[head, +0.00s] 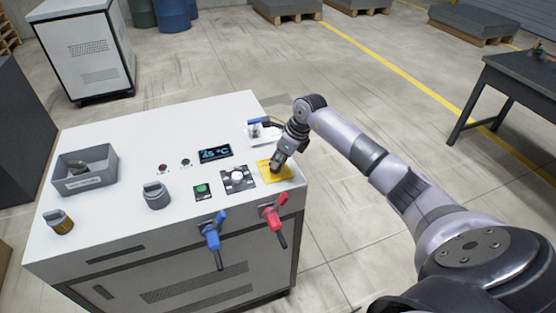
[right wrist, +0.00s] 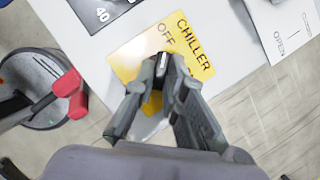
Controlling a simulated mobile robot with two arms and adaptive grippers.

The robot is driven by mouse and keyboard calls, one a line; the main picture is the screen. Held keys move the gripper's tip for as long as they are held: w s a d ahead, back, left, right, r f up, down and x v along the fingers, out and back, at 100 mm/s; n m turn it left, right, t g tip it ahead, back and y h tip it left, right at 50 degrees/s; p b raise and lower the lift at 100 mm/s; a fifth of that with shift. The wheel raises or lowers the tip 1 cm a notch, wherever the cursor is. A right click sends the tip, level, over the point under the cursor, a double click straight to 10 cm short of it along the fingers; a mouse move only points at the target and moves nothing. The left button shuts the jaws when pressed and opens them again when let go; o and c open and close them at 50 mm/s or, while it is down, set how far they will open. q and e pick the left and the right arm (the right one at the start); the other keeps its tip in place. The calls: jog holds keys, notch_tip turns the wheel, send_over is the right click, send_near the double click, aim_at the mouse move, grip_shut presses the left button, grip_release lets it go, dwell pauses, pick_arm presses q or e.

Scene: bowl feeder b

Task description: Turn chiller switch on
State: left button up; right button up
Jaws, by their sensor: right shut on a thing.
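The chiller switch's yellow plate (head: 284,175) lies on the white cabinet top (head: 110,140), near its right front corner. The right wrist view shows this plate (right wrist: 195,67) with the words CHILLER and OFF. My right gripper (head: 276,163) points down over the plate. In the right wrist view its fingers (right wrist: 165,68) are shut on the chiller switch, whose small light tip shows between them. The fingers hide most of the switch, so I cannot tell its exact position. My left gripper is not in view.
A blue-handled valve (head: 211,232) and a red-handled valve (head: 273,213) stick out from the cabinet front. A grey bin (head: 84,180) stands farther left.

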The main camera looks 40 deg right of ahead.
grip_shut()
jog(key=shift+m, duration=0.4)
jog(key=m, duration=0.1)
jog(key=m+h, duration=0.1)
jog(key=m, duration=0.1)
jog(key=shift+a+m+t+h+b, duration=0.15)
jog(key=shift+m+t+h+b, duration=0.15)
jog(key=shift+t+b, duration=0.1)
jog(key=m, duration=0.1)
jog(key=m+h+b, duration=0.1)
jog(key=m, duration=0.1)
jog(key=shift+a+m, duration=0.2)
jog(key=shift+m, duration=0.1)
jog(key=m+h+b, duration=0.1)
jog(key=m, duration=0.1)
jog(key=m+h+b, duration=0.1)
jog(key=m+b, duration=0.1)
jog(key=m, duration=0.1)
jog(key=shift+w+a+g, duration=0.1)
jog(key=shift+a+g, duration=0.1)
jog(key=shift+g, duration=0.2)
jog(key=shift+w+a+m+g+h+b, duration=0.1)
jog(key=shift+m+g+h+b, duration=0.4)
jog(key=shift+m, duration=0.75)
jog(key=shift+m+g+h+b, duration=0.1)
jog(key=shift+m+h+b, duration=0.2)
jog(key=shift+m+b, duration=0.7)
jog(key=shift+m, duration=0.35)
